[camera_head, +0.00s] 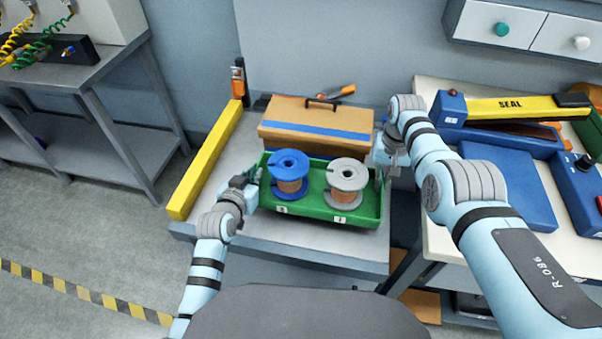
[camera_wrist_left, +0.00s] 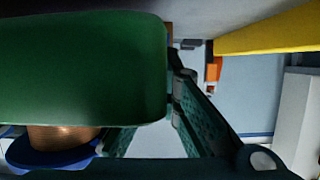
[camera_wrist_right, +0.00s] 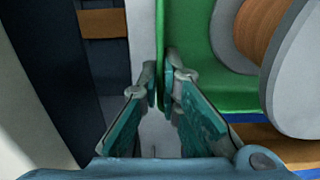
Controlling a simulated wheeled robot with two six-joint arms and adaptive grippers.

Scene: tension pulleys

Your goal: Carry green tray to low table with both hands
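The green tray (camera_head: 312,212) is at the front of the grey table (camera_head: 330,245), holding a blue spool (camera_head: 289,163) and a grey spool (camera_head: 348,175), both upright with copper winding. I cannot tell whether it rests on the surface or is slightly lifted. My left gripper (camera_head: 254,184) is at its left end; in the left wrist view the green tray (camera_wrist_left: 80,70) hides one finger. My right gripper (camera_head: 382,160) is at its right end; in the right wrist view its fingers (camera_wrist_right: 160,85) close on both sides of the tray wall. Which surface is the low table is unclear.
A cardboard box (camera_head: 320,125) with blue tape stands right behind the tray. A yellow bar (camera_head: 205,165) runs along the table's left edge. A white workbench (camera_head: 435,245) with a sealer (camera_head: 515,108) adjoins at right. A grey bench (camera_head: 90,75) stands far left, with open floor before it.

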